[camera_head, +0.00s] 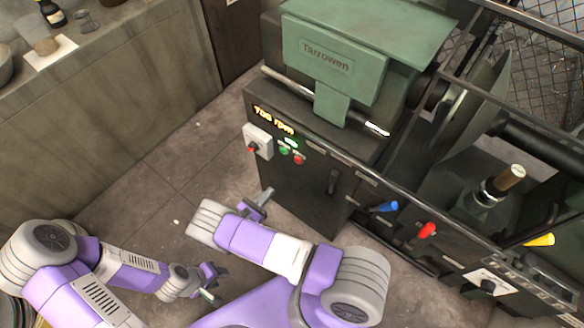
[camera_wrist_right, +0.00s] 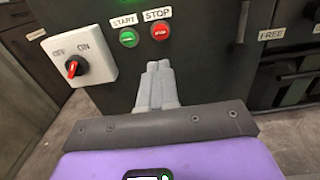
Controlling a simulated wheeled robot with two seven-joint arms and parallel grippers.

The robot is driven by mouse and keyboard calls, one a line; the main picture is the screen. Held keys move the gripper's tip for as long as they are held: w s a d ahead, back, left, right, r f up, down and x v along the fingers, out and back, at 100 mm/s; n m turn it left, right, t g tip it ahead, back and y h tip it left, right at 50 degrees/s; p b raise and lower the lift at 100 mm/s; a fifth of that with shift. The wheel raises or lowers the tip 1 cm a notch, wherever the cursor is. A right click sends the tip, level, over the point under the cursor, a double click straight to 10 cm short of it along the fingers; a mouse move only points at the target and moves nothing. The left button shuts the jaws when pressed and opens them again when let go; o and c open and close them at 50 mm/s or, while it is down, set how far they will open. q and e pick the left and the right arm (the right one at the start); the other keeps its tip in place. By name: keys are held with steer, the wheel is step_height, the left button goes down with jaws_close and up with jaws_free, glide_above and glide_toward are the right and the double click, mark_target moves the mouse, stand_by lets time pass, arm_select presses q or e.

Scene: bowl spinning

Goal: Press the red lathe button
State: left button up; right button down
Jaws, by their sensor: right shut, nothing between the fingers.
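The red lathe button (camera_head: 299,160) is a round button on the dark front panel of the lathe, right of the green button (camera_head: 284,150). In the right wrist view the red button (camera_wrist_right: 160,31) sits under a STOP label and the green button (camera_wrist_right: 129,37) under a START label. My right gripper (camera_head: 265,196) is in front of the panel, lower than the buttons. In the wrist view its fingers (camera_wrist_right: 158,66) are together and empty, pointing toward the panel below the red button, apart from it. My left gripper (camera_head: 215,282) is open and empty, low over the floor at left.
A white OFF/ON switch box (camera_wrist_right: 78,58) with a red knob is left of the buttons. An orange rpm display (camera_head: 273,120) is lit above them. Blue (camera_head: 387,207), red (camera_head: 427,230) and yellow (camera_head: 539,240) handles stick out at right. A counter (camera_head: 95,85) stands at left.

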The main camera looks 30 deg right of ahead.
mark_target(297, 162)
steer(key=shift+d, duration=0.1)
steer(key=b+x, duration=0.2)
steer(key=x, duration=1.2)
steer(key=shift+d, duration=0.1)
